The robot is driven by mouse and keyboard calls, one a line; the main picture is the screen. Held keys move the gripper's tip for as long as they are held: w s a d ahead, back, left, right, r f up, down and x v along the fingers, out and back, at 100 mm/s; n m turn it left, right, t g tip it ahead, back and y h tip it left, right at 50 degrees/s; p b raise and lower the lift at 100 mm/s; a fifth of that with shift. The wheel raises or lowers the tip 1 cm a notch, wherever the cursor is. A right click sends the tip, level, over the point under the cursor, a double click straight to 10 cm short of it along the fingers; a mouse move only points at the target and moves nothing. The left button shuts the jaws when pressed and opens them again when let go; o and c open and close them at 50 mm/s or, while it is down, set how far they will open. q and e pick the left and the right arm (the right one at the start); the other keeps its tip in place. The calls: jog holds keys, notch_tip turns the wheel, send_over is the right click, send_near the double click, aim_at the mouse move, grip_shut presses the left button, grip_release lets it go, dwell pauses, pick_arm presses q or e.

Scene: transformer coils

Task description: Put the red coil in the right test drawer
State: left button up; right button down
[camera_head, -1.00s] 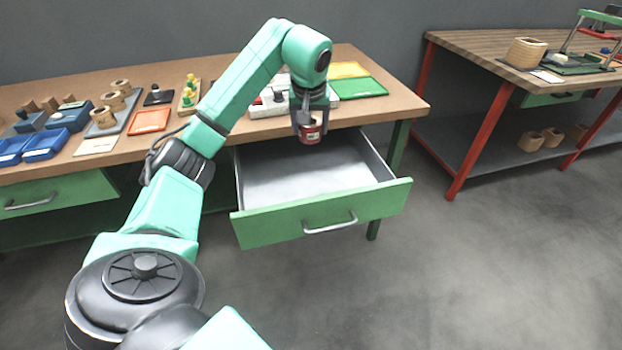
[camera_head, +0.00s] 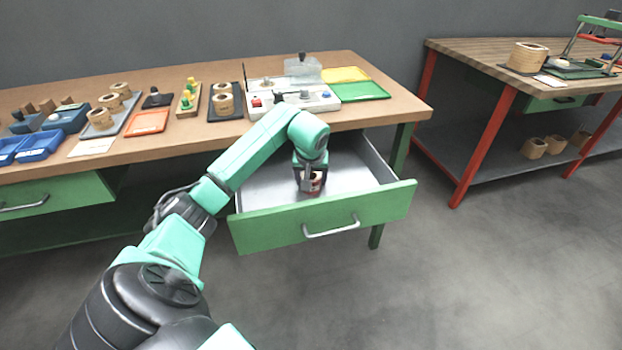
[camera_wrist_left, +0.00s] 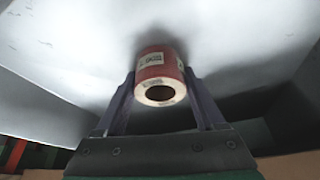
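The red coil (camera_head: 315,183) is inside the open right test drawer (camera_head: 325,221), low over or on its grey floor; I cannot tell whether it touches. My left gripper (camera_head: 311,187) reaches down into the drawer, with a finger on each side of the coil. In the left wrist view the red coil (camera_wrist_left: 160,75) has a pale label and a dark round hole facing the camera. The fingers of the left gripper (camera_wrist_left: 160,82) are close against its sides, shut on it. My right gripper is not in view.
The drawer hangs out from the wooden bench (camera_head: 385,105). A test device (camera_head: 290,97), a green mat (camera_head: 360,91) and coil trays stand on the bench above. The drawer floor around the coil is clear. A second bench (camera_head: 480,60) stands right.

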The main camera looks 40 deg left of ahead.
pick_arm(q)
jog(key=o, duration=0.4)
jog(key=shift+c, duration=0.2)
jog(key=shift+r, duration=0.1)
jog(key=p+v, duration=0.2)
jog(key=v, duration=1)
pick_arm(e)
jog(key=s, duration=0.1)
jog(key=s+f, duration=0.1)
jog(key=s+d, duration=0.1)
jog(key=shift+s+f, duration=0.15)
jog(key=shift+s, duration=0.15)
pick_arm(q)
jog(key=shift+w, duration=0.1)
